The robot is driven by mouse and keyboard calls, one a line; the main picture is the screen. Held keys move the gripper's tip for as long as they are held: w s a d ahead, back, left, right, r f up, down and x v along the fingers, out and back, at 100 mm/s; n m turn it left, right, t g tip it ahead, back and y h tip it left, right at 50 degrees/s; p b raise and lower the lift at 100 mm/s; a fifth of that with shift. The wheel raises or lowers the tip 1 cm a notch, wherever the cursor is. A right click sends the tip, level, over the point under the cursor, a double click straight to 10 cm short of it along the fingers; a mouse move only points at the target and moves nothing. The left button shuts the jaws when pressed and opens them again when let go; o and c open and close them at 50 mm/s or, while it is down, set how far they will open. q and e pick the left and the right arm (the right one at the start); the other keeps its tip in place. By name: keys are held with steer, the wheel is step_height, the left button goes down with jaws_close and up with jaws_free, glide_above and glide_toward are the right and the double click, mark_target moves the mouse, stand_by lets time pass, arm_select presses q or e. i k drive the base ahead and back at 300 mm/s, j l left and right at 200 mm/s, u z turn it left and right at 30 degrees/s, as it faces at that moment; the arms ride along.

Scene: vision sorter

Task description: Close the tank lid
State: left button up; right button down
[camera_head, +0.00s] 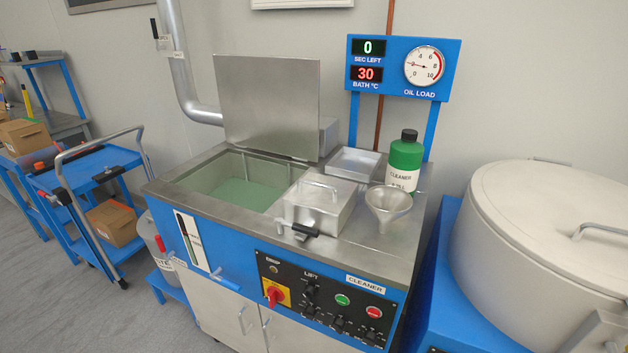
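The metal tank lid (266,103) stands open, nearly upright, along the back edge of the tank. The open tank (201,183) is set into a steel-topped blue cabinet and holds green liquid (247,192). Nothing is seen lying across the left part of the opening. A steel box-shaped cover (317,209) with a bar handle on top stands at the right end of the opening. A black-gripped lever (305,229) projects at its front. Neither of my grippers shows in this view.
A steel funnel (389,202), a green cleaner bottle (405,159) and a shallow steel tray (354,163) stand on the right of the worktop. A control panel (323,303) is on the front. A large round drum (545,250) stands right; a blue cart (95,170) stands left.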

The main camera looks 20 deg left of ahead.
mark_target(271, 104)
steer(key=i+j+u, duration=0.15)
steer(key=u, duration=0.25)
steer(key=i+j+u, duration=0.1)
steer(key=i+u, duration=0.15)
steer(key=u, duration=0.2)
steer(key=j+z, duration=0.25)
